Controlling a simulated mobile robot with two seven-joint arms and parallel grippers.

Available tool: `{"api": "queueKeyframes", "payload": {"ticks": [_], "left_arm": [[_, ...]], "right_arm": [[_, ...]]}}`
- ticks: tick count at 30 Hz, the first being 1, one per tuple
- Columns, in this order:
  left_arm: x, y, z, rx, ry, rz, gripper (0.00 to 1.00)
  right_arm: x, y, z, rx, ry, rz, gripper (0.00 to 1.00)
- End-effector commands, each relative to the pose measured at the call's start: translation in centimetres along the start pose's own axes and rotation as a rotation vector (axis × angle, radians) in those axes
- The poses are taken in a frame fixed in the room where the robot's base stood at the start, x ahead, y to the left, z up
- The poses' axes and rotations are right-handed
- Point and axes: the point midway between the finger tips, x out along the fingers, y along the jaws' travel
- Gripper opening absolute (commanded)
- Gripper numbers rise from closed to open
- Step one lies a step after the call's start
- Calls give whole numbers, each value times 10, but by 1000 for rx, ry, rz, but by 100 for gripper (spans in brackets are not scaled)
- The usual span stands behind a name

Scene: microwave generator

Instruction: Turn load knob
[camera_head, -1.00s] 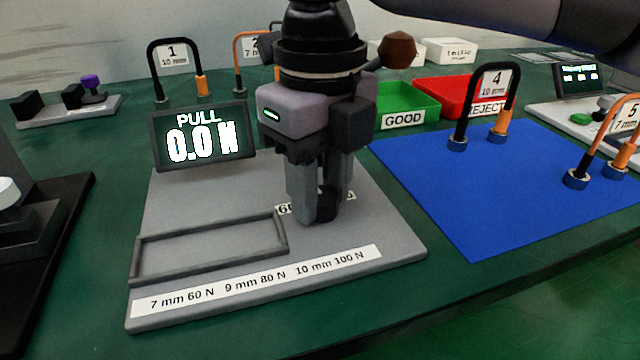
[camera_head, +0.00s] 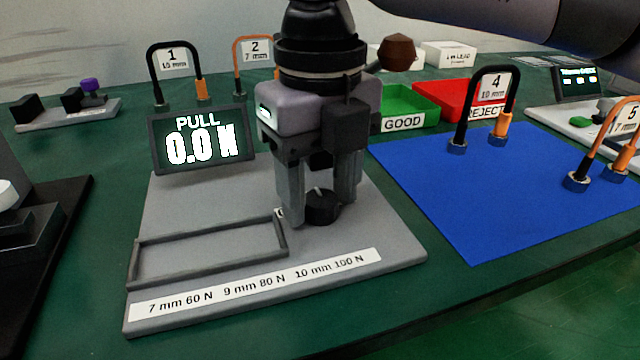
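The load knob (camera_head: 322,207) is a small dark round knob with a light pointer mark, on the right part of the grey tester plate (camera_head: 370,225). My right gripper (camera_head: 320,214) points straight down over it. Its two fingers stand on opposite sides of the knob, at the near left and far right, and appear to touch it. The left finger covers most of the small label beside the knob. The display (camera_head: 203,140) reads PULL 0.0 N. A strip (camera_head: 255,285) on the plate reads 7 mm 60 N, 9 mm 80 N, 10 mm 100 N. My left gripper is out of view.
An empty rectangular frame (camera_head: 210,233) sits on the plate left of the gripper. Shackle-shaped cables 1 (camera_head: 152,65) and 2 stand behind. Cables 4 (camera_head: 457,120) and 5 are on the blue mat (camera_head: 430,195). Green GOOD (camera_head: 410,100) and red REJECT (camera_head: 445,92) trays lie behind the mat.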

Motion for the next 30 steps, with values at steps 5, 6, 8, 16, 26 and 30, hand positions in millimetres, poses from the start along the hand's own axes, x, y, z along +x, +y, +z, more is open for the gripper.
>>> {"api": "queueKeyframes", "payload": {"ticks": [5, 6, 8, 16, 26, 30], "left_arm": [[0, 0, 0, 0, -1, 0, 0], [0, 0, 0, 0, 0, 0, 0], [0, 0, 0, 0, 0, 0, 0], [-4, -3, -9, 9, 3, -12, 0], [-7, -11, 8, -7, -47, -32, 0], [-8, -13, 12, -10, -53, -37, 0]], "right_arm": [[0, 0, 0, -1, 1, 0, 60], [1, 0, 0, -1, 2, 0, 60], [1, 0, 0, -2, 2, 0, 60], [-31, 0, 0, -2, -1, 0, 60], [-70, 0, 0, 0, 1, 0, 60], [-72, 0, 0, -1, 1, 0, 60]]}}
